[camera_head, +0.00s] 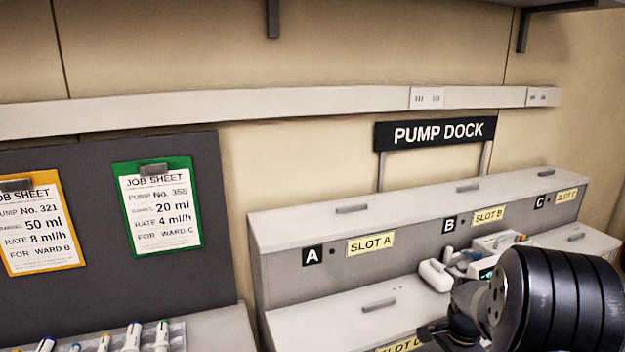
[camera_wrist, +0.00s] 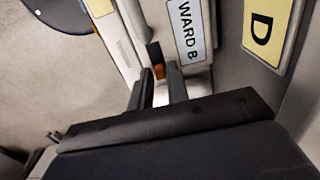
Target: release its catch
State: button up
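In the wrist view my gripper (camera_wrist: 156,86) has its two dark fingers apart, with a pale surface showing between them. Just beyond the fingertips is a small dark part (camera_wrist: 154,52) with an orange piece (camera_wrist: 159,71) below it, possibly the catch. I cannot tell whether the fingers touch it. A pale unit beside it carries a "WARD B" label (camera_wrist: 187,30). In the head view a white pump with a teal screen (camera_head: 487,272) sits at slot B of the pump dock (camera_head: 290,226), partly hidden by my arm.
A yellow "D" label (camera_wrist: 262,30) is right of the fingers in the wrist view. Two job sheets, orange-backed (camera_head: 42,225) and green-backed (camera_head: 160,208), hang on a dark board at the left. Slot A (camera_head: 371,243) has a closed-looking, clear top.

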jog(key=shift+o, duration=1.4)
notch_tip(320, 180, up, 7)
jog(key=p, duration=0.5)
jog(key=shift+r, duration=0.1)
notch_tip(320, 180, down, 7)
jog(key=b, duration=0.5)
jog(key=shift+s+a, duration=0.1)
jog(key=shift+a, duration=0.15)
